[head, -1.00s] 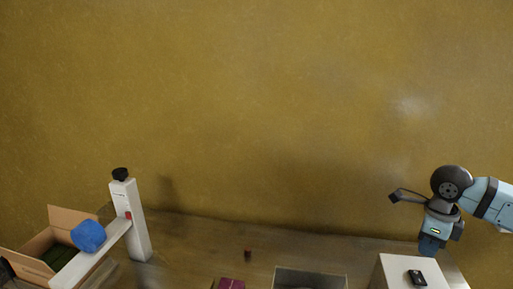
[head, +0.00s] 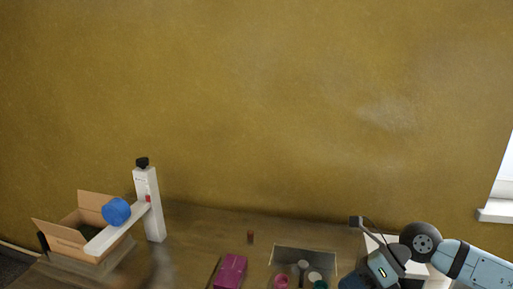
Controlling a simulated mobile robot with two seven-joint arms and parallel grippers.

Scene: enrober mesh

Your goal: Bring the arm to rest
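My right arm comes in from the right edge. Its dark blue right gripper (head: 352,282) is at the bottom of the head view, at the right end of the open tray. The fingertips are cut off or hidden by the frame's lower edge, so I cannot tell whether it is open or shut. My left gripper is not in view.
A white stand (head: 152,215) with a blue roll (head: 116,211) is at left, beside an open cardboard box (head: 65,236). A magenta box (head: 231,270), a small reddish-brown piece (head: 250,237) and an open tray (head: 304,248) holding several small items are on the table (head: 200,240). A white block is partly hidden behind my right arm.

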